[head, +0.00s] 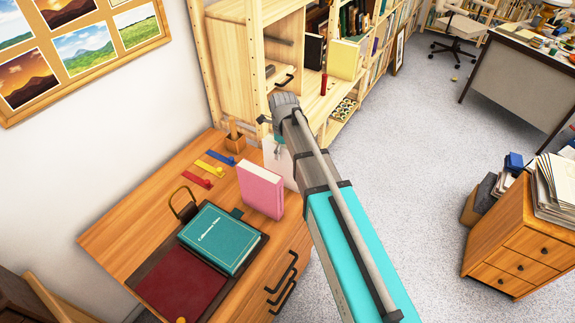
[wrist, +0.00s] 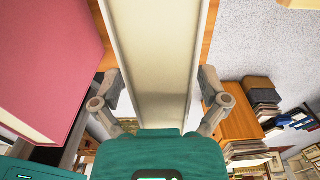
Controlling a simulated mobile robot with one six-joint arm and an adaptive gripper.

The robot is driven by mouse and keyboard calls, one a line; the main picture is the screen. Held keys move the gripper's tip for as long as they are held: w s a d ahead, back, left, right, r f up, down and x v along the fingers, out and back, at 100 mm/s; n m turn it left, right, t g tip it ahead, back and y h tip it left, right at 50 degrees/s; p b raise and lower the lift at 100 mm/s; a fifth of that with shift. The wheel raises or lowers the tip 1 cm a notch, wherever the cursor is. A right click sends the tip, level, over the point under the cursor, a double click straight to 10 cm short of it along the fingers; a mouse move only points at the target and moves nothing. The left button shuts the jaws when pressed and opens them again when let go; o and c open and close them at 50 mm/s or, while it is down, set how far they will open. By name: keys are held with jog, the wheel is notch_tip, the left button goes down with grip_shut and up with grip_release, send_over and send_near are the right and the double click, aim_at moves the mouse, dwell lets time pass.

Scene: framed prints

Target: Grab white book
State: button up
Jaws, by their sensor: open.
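The white book (head: 271,157) stands upright on the wooden desk (head: 140,222), just right of the pink book (head: 262,191). My arm hides much of it in the head view. In the wrist view the white book (wrist: 157,45) runs down the middle, its pale page edge facing the camera. My gripper (wrist: 160,90) is open, with one finger on each side of the white book. A narrow gap seems to show beside each finger. The pink book (wrist: 55,60) fills the left of the wrist view, close to the left finger.
A green book (head: 219,238) and a dark red one (head: 180,285) lie on the desk. Coloured strips (head: 209,168) and a wooden pen holder (head: 235,140) are behind. A bookshelf (head: 232,60) stands beyond. The carpet (head: 400,170) right of the desk is clear.

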grip_shut()
dwell(0.5)
jog(key=shift+r, duration=0.1)
notch_tip(320, 180, up, 10)
jog(key=p, duration=1)
dwell(1.0)
